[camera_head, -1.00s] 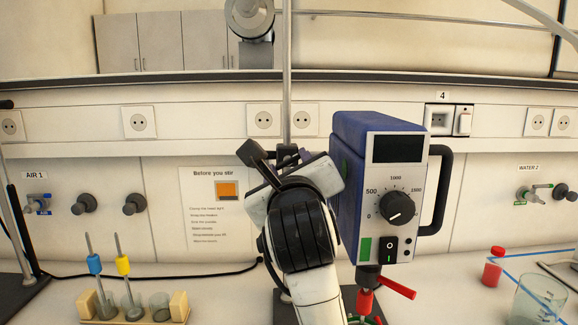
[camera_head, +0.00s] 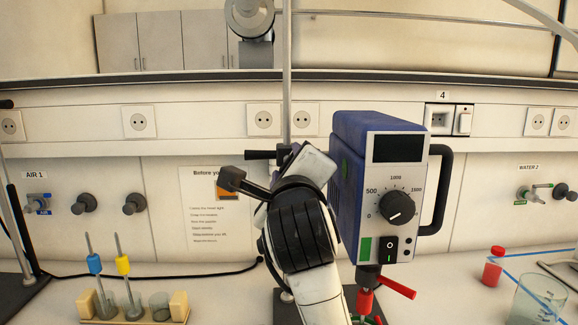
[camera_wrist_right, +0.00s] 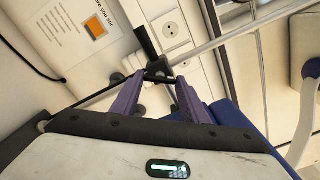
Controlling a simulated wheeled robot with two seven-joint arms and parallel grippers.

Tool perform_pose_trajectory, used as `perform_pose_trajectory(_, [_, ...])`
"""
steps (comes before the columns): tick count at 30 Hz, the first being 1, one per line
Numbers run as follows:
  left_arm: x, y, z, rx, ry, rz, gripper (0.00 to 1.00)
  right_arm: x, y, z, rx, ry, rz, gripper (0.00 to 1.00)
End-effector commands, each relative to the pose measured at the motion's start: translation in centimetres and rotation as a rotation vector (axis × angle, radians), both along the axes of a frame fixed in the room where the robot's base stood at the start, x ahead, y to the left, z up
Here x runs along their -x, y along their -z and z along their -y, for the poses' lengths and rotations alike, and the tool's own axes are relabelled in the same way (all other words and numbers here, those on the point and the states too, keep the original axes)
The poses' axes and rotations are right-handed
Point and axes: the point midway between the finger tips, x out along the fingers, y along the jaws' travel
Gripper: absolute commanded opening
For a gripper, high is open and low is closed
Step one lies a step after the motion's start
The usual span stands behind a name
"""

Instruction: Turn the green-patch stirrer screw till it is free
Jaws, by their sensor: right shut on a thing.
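The stirrer (camera_head: 347,205) is a blue box with a grey front, a dial and a green patch, beside an upright metal rod. The screw (camera_head: 262,155) shows as a dark handle left of the box, near the rod; in the right wrist view its dark grip (camera_wrist_right: 145,42) and hub stand at the fingertips. My right gripper (camera_wrist_right: 158,80) is shut on the screw with its purple fingers either side of the hub. In the head view my right wrist hides the fingertips and much of the clamp area. My left gripper is not in view.
A red-handled chuck (camera_head: 385,283) hangs under the stirrer. A wooden rack (camera_head: 135,316) with blue- and yellow-collared rods stands at front left. A red-capped bottle (camera_head: 492,268) and a glass beaker (camera_head: 538,302) stand at right. A notice (camera_head: 208,220) hangs on the wall behind.

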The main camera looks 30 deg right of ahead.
Motion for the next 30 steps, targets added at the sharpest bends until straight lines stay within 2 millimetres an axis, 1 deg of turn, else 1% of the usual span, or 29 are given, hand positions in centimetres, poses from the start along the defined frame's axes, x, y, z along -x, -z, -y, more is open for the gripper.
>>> perform_pose_trajectory(6, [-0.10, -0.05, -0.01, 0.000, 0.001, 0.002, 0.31, 0.01, 0.00, 0.02, 0.183, 0.001, -0.089, 0.18])
perform_pose_trajectory(15, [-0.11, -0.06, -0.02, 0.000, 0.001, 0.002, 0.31, 0.01, 0.00, 0.00, 0.399, 0.001, -0.193, 0.18])
perform_pose_trajectory(21, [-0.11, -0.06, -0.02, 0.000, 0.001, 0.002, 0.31, 0.01, 0.05, 0.01, 0.494, 0.000, -0.240, 0.18])
perform_pose_trajectory(30, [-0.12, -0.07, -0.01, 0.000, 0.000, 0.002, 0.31, 0.00, 0.07, -0.03, 0.557, -0.001, -0.271, 0.18])
